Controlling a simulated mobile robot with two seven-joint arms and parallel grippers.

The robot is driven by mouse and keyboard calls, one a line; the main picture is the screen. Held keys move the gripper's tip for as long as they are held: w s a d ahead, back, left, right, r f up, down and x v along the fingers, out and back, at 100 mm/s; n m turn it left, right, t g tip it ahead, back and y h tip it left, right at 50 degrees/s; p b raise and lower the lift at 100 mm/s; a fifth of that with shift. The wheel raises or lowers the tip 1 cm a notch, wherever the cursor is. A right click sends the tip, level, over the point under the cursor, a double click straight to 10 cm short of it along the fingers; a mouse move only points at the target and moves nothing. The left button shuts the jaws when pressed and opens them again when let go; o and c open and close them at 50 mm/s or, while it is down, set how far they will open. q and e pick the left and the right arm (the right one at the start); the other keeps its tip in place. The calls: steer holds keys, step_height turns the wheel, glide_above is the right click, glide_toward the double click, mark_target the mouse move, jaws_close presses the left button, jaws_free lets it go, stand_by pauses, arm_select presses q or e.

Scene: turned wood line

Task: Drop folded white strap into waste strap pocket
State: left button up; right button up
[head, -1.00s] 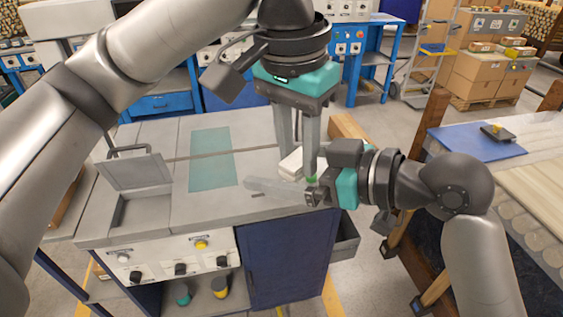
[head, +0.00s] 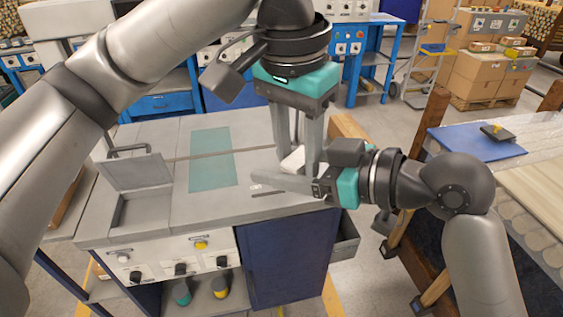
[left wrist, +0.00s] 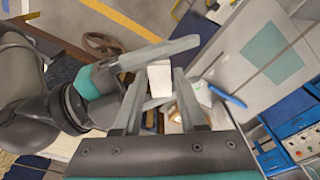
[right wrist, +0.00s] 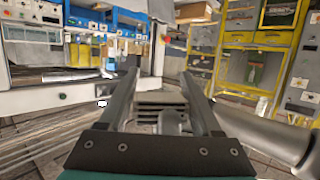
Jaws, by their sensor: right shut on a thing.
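The folded white strap (head: 293,160) is a small pale block above the right end of the bench top; it also shows in the left wrist view (left wrist: 159,80). My right gripper (head: 268,181) reaches in from the right and is shut on the strap, with one long finger lying across in front of it. My left gripper (head: 297,165) points down from above. Its two fingers stand either side of the strap, with gaps visible in the left wrist view, so it is open. A dark grey open pocket (head: 346,238) hangs on the bench's right side.
The grey bench (head: 160,130) has a teal panel (head: 213,160) and a raised lid (head: 135,172) at left. A roller table with a blue mat (head: 476,140) stands to the right.

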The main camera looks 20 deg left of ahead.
arm_select(q)
steer(key=o, duration=0.4)
steer(key=shift+c, duration=0.2)
steer(key=shift+r, duration=0.1)
